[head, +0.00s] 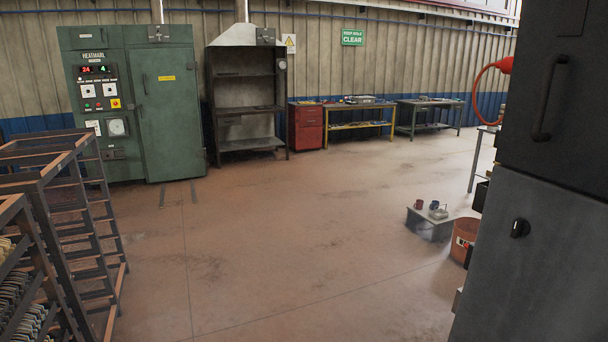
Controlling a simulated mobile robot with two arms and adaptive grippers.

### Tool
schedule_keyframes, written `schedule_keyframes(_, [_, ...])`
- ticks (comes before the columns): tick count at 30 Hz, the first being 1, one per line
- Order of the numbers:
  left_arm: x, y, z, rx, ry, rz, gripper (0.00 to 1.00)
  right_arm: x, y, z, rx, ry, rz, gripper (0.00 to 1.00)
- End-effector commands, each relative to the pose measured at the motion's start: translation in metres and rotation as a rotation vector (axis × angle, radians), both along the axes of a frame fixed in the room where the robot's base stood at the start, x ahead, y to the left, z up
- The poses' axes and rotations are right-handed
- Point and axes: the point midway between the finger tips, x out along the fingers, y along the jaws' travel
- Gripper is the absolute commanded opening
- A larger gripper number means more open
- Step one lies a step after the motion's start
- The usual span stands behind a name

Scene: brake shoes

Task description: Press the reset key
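A green oven cabinet (175,125) marked HEATMARL stands against the back wall at the far left, its door closed. Its control panel (97,92) carries red and green lit digits (95,70), white square controls, small buttons and a red button on a yellow plate (115,103). The labels are too small to read, and I cannot tell which of these, if any, is the reset key. The panel is across the room from me. Neither of my grippers shows in the head view.
Metal racks (72,190) stand at the left, the nearest holding brake shoes. A large dark cabinet (535,235) fills the right edge. A low grey block (430,224) and an orange bucket (464,240) sit beside it. The middle floor (270,240) is clear.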

Motion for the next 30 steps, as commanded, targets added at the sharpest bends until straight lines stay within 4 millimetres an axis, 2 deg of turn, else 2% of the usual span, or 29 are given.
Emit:
schedule_keyframes(1, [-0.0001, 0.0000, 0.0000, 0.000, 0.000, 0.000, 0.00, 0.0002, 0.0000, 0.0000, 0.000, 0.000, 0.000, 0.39])
schedule_keyframes(6, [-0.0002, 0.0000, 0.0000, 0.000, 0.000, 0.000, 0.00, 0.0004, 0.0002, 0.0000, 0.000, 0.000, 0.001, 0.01])
schedule_keyframes(30, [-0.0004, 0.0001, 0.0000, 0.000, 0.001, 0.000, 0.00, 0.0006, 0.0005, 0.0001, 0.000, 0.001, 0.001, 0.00])
